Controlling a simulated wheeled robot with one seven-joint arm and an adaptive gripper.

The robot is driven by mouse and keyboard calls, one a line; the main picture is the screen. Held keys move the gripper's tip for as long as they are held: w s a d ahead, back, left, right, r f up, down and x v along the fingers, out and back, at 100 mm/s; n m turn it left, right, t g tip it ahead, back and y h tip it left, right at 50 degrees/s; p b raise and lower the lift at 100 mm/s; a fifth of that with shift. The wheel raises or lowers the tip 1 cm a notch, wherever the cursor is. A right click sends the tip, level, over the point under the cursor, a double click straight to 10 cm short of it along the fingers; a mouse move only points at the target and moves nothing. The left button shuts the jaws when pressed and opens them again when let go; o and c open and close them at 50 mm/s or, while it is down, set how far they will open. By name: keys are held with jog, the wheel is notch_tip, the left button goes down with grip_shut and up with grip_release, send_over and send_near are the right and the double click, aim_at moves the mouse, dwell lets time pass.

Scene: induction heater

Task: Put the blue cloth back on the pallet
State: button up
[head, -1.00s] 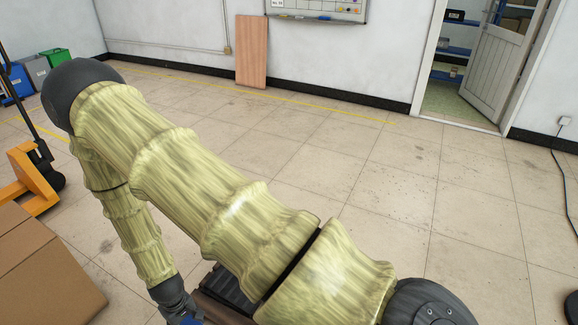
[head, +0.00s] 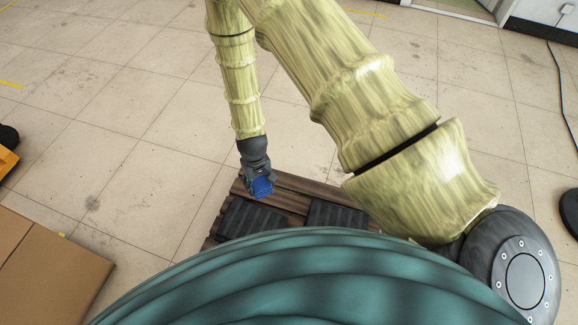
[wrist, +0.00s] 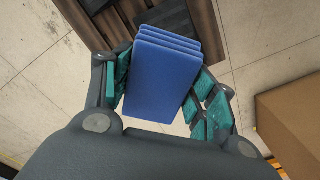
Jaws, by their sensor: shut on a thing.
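The blue cloth (wrist: 161,75) looks like a folded, layered block. It is between the teal-padded fingers of my gripper (wrist: 168,100) in the wrist view, and my gripper is shut on it. In the head view my gripper (head: 258,180) points down with a small part of the blue cloth (head: 263,187) showing. The brown wooden pallet (head: 291,197) lies on the floor below, with dark ribbed pieces (head: 252,220) on it. The cloth appears over the pallet's far left part, and I cannot tell whether they touch. My own body hides the pallet's near side.
A cardboard box (head: 50,265) stands at the lower left, and it also shows in the wrist view (wrist: 292,112). Part of an orange pallet truck (head: 6,160) is at the left edge. A cable (head: 562,100) lies at the right. The tiled floor beyond the pallet is clear.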

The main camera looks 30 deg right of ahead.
aim_at(283, 192)
jog(key=w+d+f+m+b, duration=0.3)
jog(key=w+d+f+b, duration=0.2)
jog(key=f+b, duration=0.65)
jog(key=w+d+f+m+b, duration=0.35)
jog(key=d+f+b, duration=0.4)
jog(key=b, duration=0.65)
jog(key=w+d+f+m+b, duration=0.3)
jog(key=w+f+b, duration=0.2)
jog(key=f+b, duration=0.75)
jog(key=shift+w+d+f+b, duration=0.1)
jog(key=shift+f+b, duration=1.2)
jog(key=shift+f, duration=1.15)
jog(key=shift+w+d+f+b, duration=0.1)
jog(key=shift+f+b, duration=1.2)
jog(key=shift+f, duration=1.15)
jog(key=shift+s+f, duration=0.1)
jog(key=o, duration=1)
notch_tip(283, 192, up, 12)
jog(key=p, duration=0.6)
